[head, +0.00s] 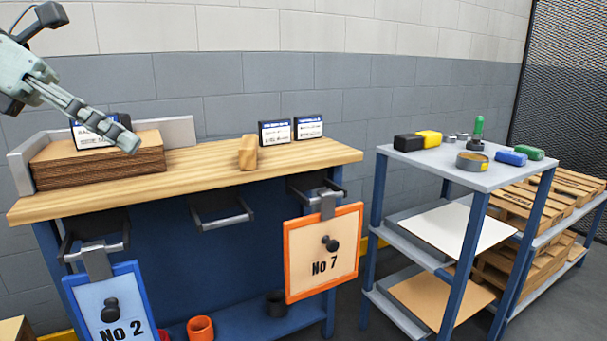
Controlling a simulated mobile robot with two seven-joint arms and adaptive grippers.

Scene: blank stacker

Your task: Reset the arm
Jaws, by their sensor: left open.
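My left gripper (115,131) reaches in from the upper left. Its pale, jointed fingers point down and to the right, in front of the stack of brown sheets (98,165) on the workbench. It is open, and I see nothing held between the fingers. The fingers overlap in this view, so their gap is hard to see. Whether the fingertips touch the stack cannot be told. My right gripper is not in view.
The wooden workbench (205,171) carries a grey corner fence (178,132), a wooden block (248,153) and labelled boxes (275,134). Boards No 2 (125,290) and No 7 (310,230) hang in front. A shelf cart (430,165) holding small items stands right, beside pallets (540,205).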

